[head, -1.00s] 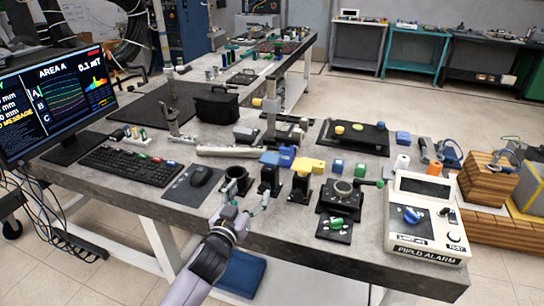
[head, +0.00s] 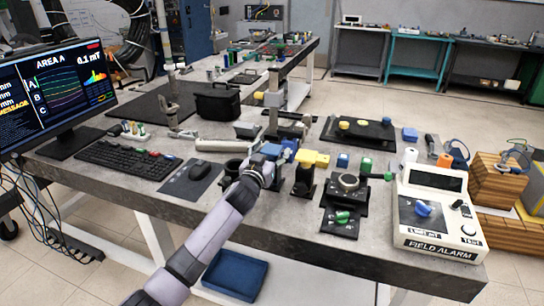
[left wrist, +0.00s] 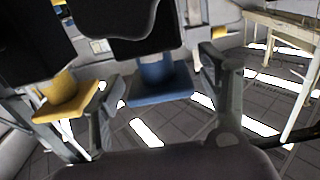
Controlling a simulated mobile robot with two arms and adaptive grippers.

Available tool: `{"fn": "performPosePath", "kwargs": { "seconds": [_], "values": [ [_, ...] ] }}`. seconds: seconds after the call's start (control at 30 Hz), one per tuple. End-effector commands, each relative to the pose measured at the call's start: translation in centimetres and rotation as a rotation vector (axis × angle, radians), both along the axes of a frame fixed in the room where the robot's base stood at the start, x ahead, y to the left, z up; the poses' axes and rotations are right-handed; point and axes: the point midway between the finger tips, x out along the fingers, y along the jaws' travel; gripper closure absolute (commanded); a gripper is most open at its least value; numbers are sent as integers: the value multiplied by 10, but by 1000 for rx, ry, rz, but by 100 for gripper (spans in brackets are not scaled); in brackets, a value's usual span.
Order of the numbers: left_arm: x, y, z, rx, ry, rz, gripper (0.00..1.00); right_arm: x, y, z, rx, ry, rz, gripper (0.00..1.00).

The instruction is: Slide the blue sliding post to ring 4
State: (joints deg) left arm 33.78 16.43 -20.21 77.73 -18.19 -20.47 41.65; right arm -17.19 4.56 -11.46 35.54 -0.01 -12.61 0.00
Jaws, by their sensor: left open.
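A blue flat-topped piece (head: 271,149), which I take to be the blue post, shows just behind my left gripper (head: 275,163) in the head view. My gripper and wrist cover its lower part. In the left wrist view the blue piece (left wrist: 160,88) lies between the two spread fingers of my left gripper (left wrist: 165,100), with gaps on both sides. The gripper is open and not closed on it. A similar yellow piece (head: 315,158) stands on a black base to the right, and shows in the wrist view (left wrist: 65,98). I cannot make out ring 4. My right gripper is not in view.
A black stage with a round dial (head: 348,184) stands right of the yellow piece, and a field alarm box (head: 438,212) beyond it. A mouse (head: 200,170) and keyboard (head: 127,160) lie left. The front table strip is mostly clear.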

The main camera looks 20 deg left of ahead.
Motion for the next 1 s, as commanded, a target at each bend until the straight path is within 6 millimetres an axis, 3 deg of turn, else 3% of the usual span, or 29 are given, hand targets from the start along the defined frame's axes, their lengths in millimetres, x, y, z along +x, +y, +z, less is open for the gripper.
{"fn": "performPosePath", "kwargs": {
  "seconds": [0.4,1.0],
  "values": [
    [8,-1,0,0,0,-1,32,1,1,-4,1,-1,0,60],
    [8,-1,0,0,0,-1,71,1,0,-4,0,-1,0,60]
  ]
}}
